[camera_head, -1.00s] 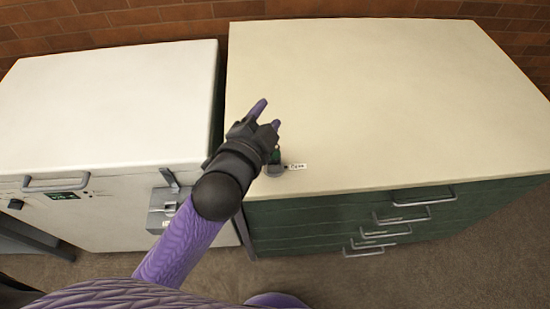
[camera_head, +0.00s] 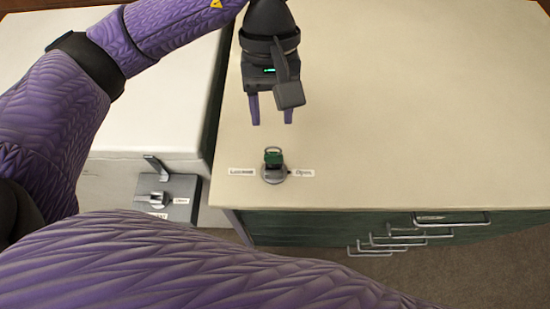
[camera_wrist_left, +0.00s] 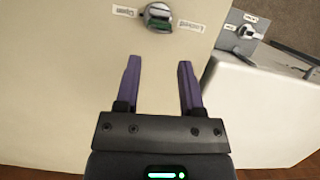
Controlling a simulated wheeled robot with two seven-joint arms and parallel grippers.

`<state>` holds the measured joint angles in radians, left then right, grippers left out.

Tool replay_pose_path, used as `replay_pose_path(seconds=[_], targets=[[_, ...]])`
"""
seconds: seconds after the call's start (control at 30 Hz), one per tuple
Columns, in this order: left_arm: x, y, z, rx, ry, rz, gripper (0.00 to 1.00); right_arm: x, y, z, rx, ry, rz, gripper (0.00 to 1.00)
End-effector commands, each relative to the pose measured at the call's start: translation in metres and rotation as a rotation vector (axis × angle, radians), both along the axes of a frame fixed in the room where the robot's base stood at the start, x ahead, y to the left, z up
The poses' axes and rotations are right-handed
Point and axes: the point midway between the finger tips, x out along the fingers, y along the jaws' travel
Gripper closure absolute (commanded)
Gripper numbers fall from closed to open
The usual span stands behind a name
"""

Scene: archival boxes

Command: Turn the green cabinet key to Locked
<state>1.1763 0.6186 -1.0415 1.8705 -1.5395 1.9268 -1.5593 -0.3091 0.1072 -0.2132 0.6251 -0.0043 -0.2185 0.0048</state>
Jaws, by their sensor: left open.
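The green cabinet key (camera_head: 273,156) stands in a round grey lock (camera_head: 274,176) on the cream cabinet top near its front edge. A Locked label (camera_head: 241,171) lies left of the lock and an Open label (camera_head: 302,173) right of it. A small dark mark on the lock's rim faces Open. My left gripper (camera_head: 272,122) is open and empty, beyond the key in the head view, its fingers pointing toward it without touching. In the left wrist view the key (camera_wrist_left: 160,27) shows ahead of the open fingers, roughly between them. My right gripper is out of view.
The cream top (camera_head: 400,120) is otherwise clear. Below its front edge are green drawers with metal handles (camera_head: 450,218). At left stands a white cabinet (camera_head: 150,130) with a grey latch plate and a small knob (camera_head: 157,199), across a narrow gap.

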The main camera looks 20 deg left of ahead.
Motion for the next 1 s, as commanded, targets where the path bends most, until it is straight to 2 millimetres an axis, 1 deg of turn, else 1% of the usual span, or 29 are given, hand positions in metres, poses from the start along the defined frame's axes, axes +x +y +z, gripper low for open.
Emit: replay_pose_path(seconds=[0.03,0.4,0.57,0.83,0.87,0.9,1.0], targets=[[-0.002,0.002,0.01,0.0,0.002,0.066,0.5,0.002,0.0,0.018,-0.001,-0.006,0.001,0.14],[-0.012,0.016,0.01,-0.002,0.002,0.648,0.5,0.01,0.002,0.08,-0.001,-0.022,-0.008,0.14],[-0.02,0.016,0.009,-0.002,0.002,0.91,0.5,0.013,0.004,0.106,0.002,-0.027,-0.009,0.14],[-0.036,0.017,0.009,-0.002,0.002,1.433,0.5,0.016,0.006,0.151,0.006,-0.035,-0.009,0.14],[-0.037,0.017,0.007,-0.005,0.002,1.494,0.5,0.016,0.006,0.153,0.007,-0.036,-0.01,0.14],[-0.034,0.015,-0.012,-0.008,0.0,1.482,0.5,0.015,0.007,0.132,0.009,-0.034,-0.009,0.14],[-0.033,0.01,-0.033,-0.006,0.0,1.479,0.5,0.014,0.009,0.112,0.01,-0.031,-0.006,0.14]])
